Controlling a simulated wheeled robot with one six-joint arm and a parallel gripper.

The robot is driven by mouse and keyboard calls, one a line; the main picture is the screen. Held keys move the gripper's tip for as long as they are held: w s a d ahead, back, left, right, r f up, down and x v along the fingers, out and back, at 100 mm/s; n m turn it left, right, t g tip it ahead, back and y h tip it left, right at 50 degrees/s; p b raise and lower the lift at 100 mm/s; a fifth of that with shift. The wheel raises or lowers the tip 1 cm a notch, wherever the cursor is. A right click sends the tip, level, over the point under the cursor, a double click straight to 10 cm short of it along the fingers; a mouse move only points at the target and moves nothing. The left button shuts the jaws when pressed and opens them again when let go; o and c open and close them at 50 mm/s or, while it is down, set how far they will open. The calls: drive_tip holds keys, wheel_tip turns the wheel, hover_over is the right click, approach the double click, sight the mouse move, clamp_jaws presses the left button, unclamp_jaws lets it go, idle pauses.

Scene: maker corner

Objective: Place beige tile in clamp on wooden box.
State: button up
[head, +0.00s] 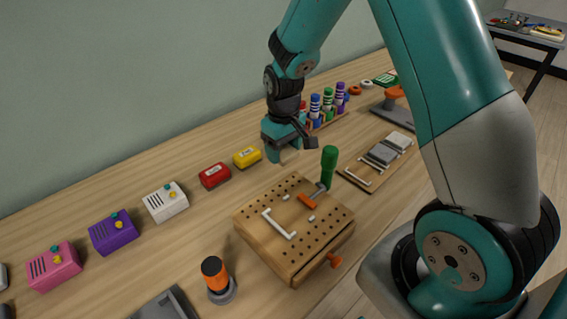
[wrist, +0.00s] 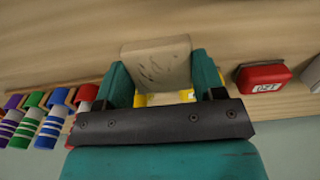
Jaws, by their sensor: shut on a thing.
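My gripper (head: 291,153) is above the table, behind the wooden box. In the wrist view, its teal fingers (wrist: 157,80) are shut on a beige tile (wrist: 157,62) with dark marks on its face. The wooden box (head: 268,246) has a top full of peg holes. On its top are a white bar (head: 278,224), an orange block (head: 307,201) and small pale pieces. A green handle (head: 329,167) stands at the clamp's far side. An orange knob (head: 334,260) sticks out of the box's front side.
A wooden board (head: 371,185) with grey and pale tiles lies right of the box. Yellow (head: 247,157), red (head: 215,176), white (head: 166,202) and purple (head: 113,233) blocks line the wall side. Markers (head: 327,104) stand behind my gripper. An orange-and-black item (head: 215,275) stands left of the box.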

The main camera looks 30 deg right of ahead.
sight(284, 171)
drive_tip(key=shift+f, duration=2.3)
drive_tip(key=shift+f, duration=0.2)
drive_tip(key=o, duration=0.9)
drive_tip(key=shift+r, duration=0.15)
